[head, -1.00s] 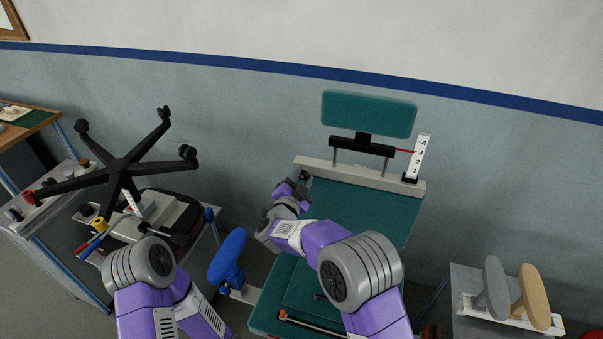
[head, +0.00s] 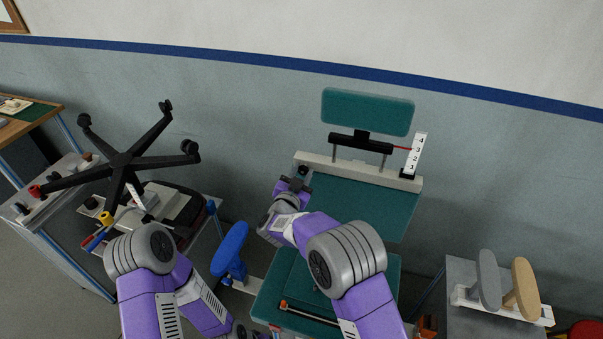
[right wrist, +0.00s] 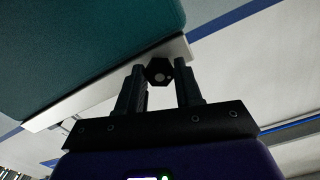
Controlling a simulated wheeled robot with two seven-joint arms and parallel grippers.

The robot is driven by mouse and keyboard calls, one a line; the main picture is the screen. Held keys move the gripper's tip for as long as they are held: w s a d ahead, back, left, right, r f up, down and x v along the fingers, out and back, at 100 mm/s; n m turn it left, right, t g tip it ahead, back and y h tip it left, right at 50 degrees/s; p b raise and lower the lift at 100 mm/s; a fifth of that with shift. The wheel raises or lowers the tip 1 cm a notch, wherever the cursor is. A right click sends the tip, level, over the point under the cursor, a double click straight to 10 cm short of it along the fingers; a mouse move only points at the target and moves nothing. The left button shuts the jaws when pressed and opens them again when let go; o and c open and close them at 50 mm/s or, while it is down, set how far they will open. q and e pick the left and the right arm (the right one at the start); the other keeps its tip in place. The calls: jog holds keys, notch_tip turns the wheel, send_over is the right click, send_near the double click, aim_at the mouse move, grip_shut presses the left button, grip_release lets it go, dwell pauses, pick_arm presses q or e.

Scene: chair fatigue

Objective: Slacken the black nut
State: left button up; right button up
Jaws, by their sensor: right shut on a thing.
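The black nut (right wrist: 159,71) is a small dark hexagon with a paler round centre, at the edge of a white bar, in the right wrist view. It sits between the two fingers of my right gripper (right wrist: 161,88), which is shut on it. In the head view the nut (head: 303,170) shows small and dark at the left end of the white crossbar (head: 345,170). My right gripper (head: 296,184) reaches it from the front left, and its fingers are hard to make out there. My left arm comes in at lower left, and its gripper is not in view.
A teal backrest (head: 366,112) stands above the crossbar, with a numbered white scale (head: 416,155) at right. A blue pad (head: 230,250) is left of the teal seat (head: 365,208). An upturned black chair base (head: 122,160) is at left. Grey and tan pads (head: 524,288) are at right.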

jog(key=o, duration=1)
jog(key=shift+o, duration=0.2)
jog(key=v, duration=0.7)
jog(key=shift+s, duration=0.3)
